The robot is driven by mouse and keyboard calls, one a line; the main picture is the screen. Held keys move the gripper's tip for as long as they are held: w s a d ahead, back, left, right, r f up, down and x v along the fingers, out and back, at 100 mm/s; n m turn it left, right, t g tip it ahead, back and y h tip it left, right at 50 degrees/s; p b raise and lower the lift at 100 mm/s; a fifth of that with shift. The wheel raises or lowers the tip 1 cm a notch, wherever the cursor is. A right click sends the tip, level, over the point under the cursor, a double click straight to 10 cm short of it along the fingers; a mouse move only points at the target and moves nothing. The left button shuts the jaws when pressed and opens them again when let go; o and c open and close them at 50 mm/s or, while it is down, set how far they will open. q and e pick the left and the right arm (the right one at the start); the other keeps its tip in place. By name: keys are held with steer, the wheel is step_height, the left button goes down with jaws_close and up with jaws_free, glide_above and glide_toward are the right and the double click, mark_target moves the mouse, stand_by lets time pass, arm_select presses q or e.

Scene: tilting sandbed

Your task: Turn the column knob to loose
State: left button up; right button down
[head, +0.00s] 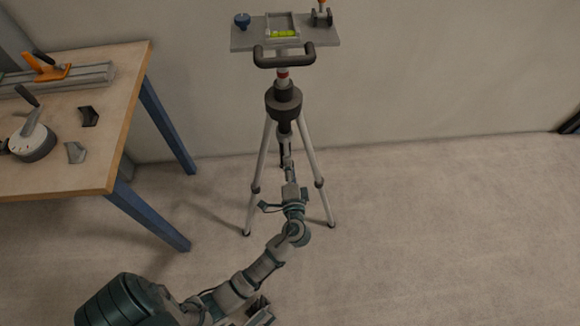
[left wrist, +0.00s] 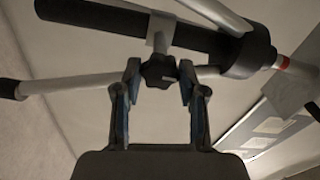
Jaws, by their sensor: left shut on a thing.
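A tripod (head: 284,104) stands on the floor near the wall, with light legs and a dark collar. The column knob (left wrist: 158,70) is a dark lobed knob on the tripod, seen in the left wrist view. My left gripper (left wrist: 158,78) has one finger on each side of it and is shut on it. In the head view my left gripper (head: 288,163) reaches in between the tripod legs below the collar, and the knob is hidden there. A red band (head: 283,74) shows on the column above the collar. My right gripper is not in view.
A tilting plate (head: 328,36) with a bubble level (head: 284,34), a blue knob (head: 242,20) and a dark handle (head: 284,60) tops the tripod. A wooden table (head: 96,160) with tools stands at the left. The floor to the right is clear.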

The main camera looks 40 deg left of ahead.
arm_select(q)
steer(key=o, duration=1.1)
steer(key=shift+s+f, duration=0.1)
steer(key=shift+f, duration=0.3)
steer(key=shift+r, duration=0.15)
steer(key=v, duration=1.2)
steer(key=shift+a, duration=0.1)
